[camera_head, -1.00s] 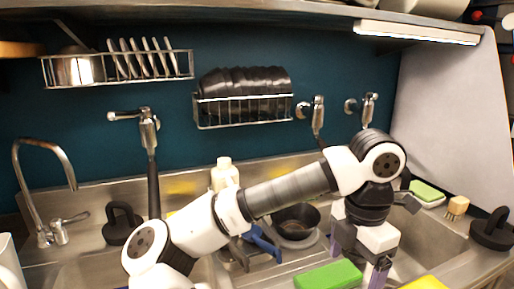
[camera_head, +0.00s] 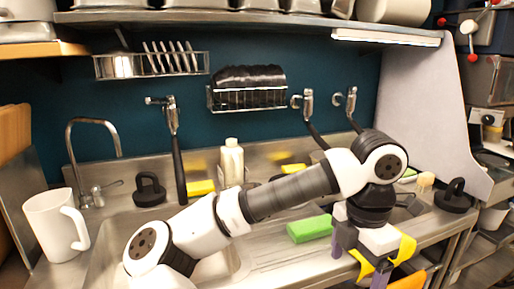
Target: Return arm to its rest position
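My arm reaches across the picture from the lower left, bent at a raised elbow joint. My gripper (camera_head: 360,261) hangs below it at the lower right, in front of the counter edge. Its two purple-grey fingers stand apart, and I see nothing held between them. The lower fingertip runs close to the bottom of the picture.
The steel counter holds a green sponge (camera_head: 310,229), a white mug (camera_head: 57,226), a pale bottle (camera_head: 231,163) and black round-handled pieces (camera_head: 149,190). Yellow-and-orange material (camera_head: 403,248) shows around my gripper; I cannot tell what it is. Racks hang on the teal wall.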

